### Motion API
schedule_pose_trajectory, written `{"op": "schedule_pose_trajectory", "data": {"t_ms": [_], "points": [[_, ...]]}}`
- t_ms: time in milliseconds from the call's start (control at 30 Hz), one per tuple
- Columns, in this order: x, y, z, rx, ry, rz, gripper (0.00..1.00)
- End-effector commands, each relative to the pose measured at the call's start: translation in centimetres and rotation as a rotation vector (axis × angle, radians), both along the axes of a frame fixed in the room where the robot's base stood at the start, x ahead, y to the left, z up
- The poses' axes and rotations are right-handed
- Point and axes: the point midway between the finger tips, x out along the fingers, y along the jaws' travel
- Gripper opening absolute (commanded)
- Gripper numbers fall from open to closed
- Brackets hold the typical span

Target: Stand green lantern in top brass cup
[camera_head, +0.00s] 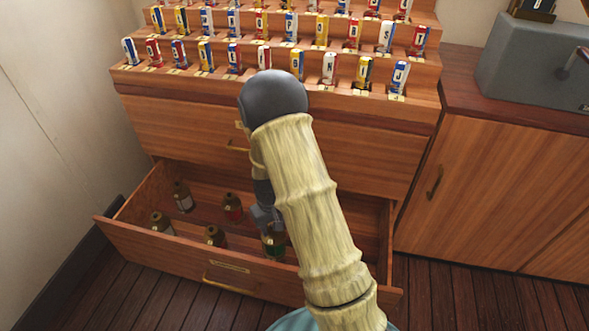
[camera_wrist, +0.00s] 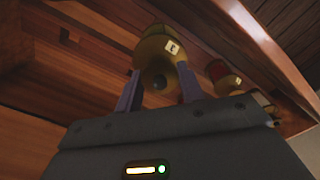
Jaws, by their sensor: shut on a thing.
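The green lantern (camera_head: 275,245) is in the open drawer, towards its right front, partly hidden by my arm. My gripper (camera_head: 266,222) reaches down into the drawer and is shut on it. In the wrist view the lantern's brass end (camera_wrist: 160,52), with a small white tag, sits between my two fingers (camera_wrist: 158,88). I cannot make out the top brass cup in either view.
The open drawer (camera_head: 220,268) also holds a red lantern (camera_head: 232,207) and several brown or pale ones. Above it, stepped racks (camera_head: 140,76) hold several coloured flag cylinders. A wooden cabinet (camera_head: 490,190) stands right, with a grey box (camera_head: 535,70) on top.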

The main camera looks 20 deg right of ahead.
Motion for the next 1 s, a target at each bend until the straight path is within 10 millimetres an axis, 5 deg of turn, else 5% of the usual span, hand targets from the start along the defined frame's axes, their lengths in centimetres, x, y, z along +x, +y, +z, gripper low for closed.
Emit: {"op": "schedule_pose_trajectory", "data": {"t_ms": [1000], "points": [[0.2,0.0,14.3,0.001,-0.002,-0.041,0.00]]}}
